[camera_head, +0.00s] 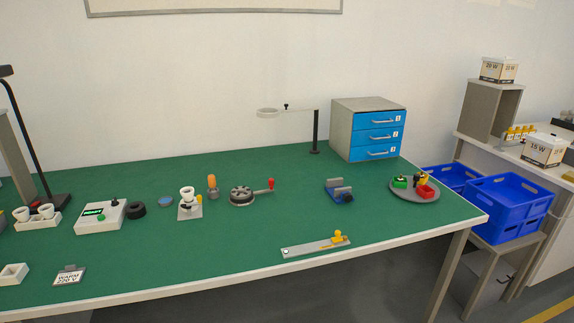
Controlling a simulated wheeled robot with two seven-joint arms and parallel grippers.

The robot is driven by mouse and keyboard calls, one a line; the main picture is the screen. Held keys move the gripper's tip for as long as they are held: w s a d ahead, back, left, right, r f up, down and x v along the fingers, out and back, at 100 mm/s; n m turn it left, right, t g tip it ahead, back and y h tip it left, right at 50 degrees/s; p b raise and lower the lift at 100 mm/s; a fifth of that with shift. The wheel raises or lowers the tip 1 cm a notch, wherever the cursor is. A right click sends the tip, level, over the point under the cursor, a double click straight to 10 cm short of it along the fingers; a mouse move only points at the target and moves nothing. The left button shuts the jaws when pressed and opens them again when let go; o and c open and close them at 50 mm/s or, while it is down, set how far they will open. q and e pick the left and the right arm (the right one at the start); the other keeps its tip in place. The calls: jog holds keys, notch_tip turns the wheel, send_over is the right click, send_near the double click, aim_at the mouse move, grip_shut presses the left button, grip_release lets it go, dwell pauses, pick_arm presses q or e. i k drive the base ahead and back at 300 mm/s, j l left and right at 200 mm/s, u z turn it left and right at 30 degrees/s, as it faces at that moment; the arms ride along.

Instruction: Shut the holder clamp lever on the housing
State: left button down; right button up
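A white cup-shaped housing (187,192) stands upright on a small grey holder plate (190,213), left of the middle of the green bench. A small yellow lever-like part (199,199) sticks up at the holder's right side. It is too small to tell whether it is open or shut. Neither of my grippers is in view.
Close by are an orange-topped piece (212,184), a dark round disc with a red-knobbed crank (242,195), a blue dish (166,201) and a black ring (137,210). A blue-grey vise (340,192) and a grey bar (312,248) lie to the right. The front middle is clear.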

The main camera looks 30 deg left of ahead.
aim_at(199, 197)
jog(key=u, duration=0.4)
jog(key=j+u, duration=0.1)
jog(key=u, duration=0.75)
jog(key=j+u, duration=0.15)
jog(key=u, duration=0.25)
jog(key=i+j+u, duration=0.15)
jog(key=i, duration=0.15)
